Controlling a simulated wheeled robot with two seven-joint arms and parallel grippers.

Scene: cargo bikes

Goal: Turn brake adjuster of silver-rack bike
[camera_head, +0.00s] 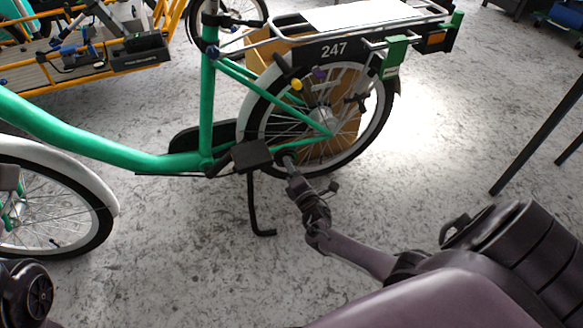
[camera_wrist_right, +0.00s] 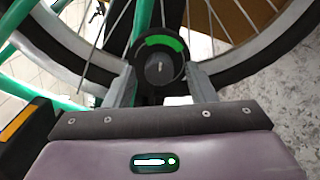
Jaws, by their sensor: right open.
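The green bike with the silver rack (camera_head: 345,17) stands across the head view, with "247" on its dark side panel. In the right wrist view, the brake adjuster (camera_wrist_right: 163,66) is a round dark knob with a green arc on its upper rim, set before the rear wheel's spokes and tyre. My right gripper (camera_head: 289,161) reaches up to the lower left of the rear wheel. It is open, with one finger on either side of the knob; I cannot tell whether they touch it. In the head view the knob is hard to make out. My left gripper is out of view.
The pedal (camera_head: 252,154) and the kickstand (camera_head: 259,209) are just left of my right gripper. An orange-framed cargo bike (camera_head: 88,50) stands at the upper left. Dark table legs (camera_head: 535,137) are at the right. The grey speckled floor between is clear.

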